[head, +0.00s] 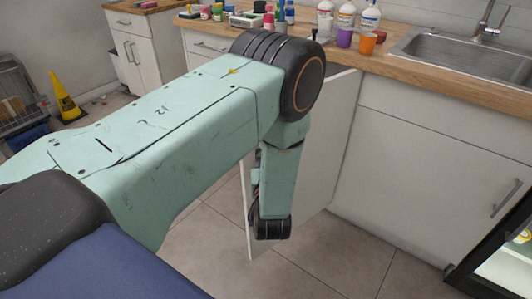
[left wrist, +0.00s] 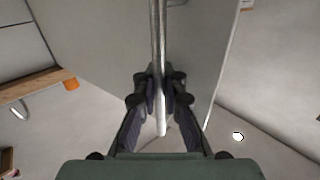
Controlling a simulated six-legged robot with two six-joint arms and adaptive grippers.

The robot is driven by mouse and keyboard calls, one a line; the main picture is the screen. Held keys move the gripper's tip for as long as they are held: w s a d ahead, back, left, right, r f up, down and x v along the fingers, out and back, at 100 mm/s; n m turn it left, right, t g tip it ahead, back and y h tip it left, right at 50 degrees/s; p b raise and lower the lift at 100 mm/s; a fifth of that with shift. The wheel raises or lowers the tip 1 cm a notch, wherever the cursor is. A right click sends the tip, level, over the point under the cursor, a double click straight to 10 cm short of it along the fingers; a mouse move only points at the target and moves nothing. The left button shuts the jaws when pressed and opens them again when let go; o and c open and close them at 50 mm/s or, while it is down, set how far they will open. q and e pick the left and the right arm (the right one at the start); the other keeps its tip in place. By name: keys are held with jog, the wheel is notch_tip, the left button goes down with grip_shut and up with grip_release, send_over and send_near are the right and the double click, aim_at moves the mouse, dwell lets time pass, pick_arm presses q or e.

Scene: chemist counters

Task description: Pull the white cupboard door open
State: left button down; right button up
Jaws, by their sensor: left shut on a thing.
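The white cupboard door (head: 322,150) stands swung out from the counter front, with its free edge toward me. My left arm crosses in front of it and hides much of it, along with the cupboard opening. In the left wrist view the door (left wrist: 105,45) fills the upper middle. Its metal bar handle (left wrist: 158,40) runs down between the fingers of my left gripper (left wrist: 159,85), which is shut on it. In the head view the fingers and handle are mostly hidden by the arm. My right gripper is not in view.
The wooden counter (head: 440,82) carries bottles, a purple cup (head: 344,38), an orange cup (head: 367,43) and a sink (head: 470,55). A closed cupboard (head: 430,160) stands to the right, beside a dark-framed glass-fronted unit (head: 500,265). Tiled floor (head: 340,260) is clear below the door.

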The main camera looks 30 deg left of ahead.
pick_arm(q)
jog(key=shift+s+a+f, duration=0.15)
jog(key=shift+s+f, duration=0.05)
jog(key=shift+s, duration=0.1)
jog(key=c, duration=1.5)
grip_release()
jog(key=shift+r, duration=0.1)
jog(key=shift+o, duration=0.3)
jog(key=shift+w, duration=0.1)
jog(key=v, duration=0.7)
jog(key=shift+d, duration=0.25)
